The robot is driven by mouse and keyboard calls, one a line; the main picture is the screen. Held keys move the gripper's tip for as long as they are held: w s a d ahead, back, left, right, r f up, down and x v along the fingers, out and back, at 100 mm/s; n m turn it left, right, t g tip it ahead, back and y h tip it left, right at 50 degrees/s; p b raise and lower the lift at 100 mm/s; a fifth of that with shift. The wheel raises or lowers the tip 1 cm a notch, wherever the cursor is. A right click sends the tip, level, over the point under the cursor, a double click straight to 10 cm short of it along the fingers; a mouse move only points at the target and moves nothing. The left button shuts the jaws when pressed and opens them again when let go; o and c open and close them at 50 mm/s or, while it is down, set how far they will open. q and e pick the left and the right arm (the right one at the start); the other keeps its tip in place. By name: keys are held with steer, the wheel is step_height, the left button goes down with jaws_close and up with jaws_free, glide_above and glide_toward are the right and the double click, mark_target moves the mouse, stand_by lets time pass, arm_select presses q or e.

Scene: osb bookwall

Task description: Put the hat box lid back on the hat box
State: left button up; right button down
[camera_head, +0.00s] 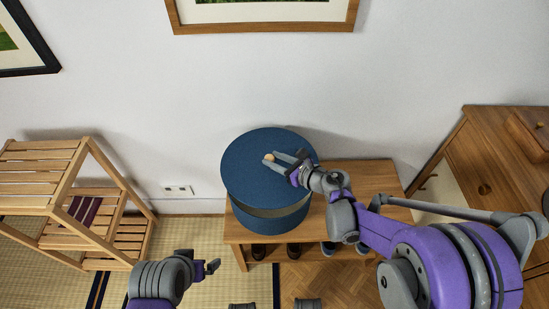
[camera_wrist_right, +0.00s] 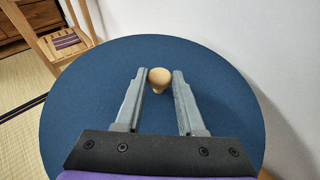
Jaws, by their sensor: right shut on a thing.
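The blue round hat box lid (camera_head: 250,180) has a pale wooden knob (camera_head: 269,157) at its middle. My right gripper (camera_head: 270,160) is shut on the knob, with one finger on each side, as the right wrist view shows on the knob (camera_wrist_right: 160,76). The lid also fills much of that view (camera_wrist_right: 85,100). The blue hat box (camera_head: 290,228) stands under the lid, with a greyish band showing between them at the front right.
The hat box stands on a wooden shoe bench (camera_head: 372,180) with shoes (camera_head: 294,250) on its lower shelf. A slatted wooden rack (camera_head: 45,170) stands at the left and a wooden cabinet (camera_head: 490,150) at the right. The white wall is close behind, with a framed picture (camera_head: 262,28) above.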

mark_target(302, 188)
steer(key=shift+f+b, duration=1.55)
steer(key=shift+f, duration=1)
steer(key=shift+f+b, duration=0.6)
steer(key=shift+f, duration=0.15)
steer(key=shift+f+b, duration=0.45)
steer(key=shift+c, duration=2.2)
jaws_free()
steer(key=shift+d, duration=0.15)
steer(key=p+v, duration=0.2)
steer(key=v, duration=0.8)
steer(key=shift+s+d+r, duration=0.1)
steer(key=shift+s+d, duration=0.1)
steer(key=shift+s, duration=0.1)
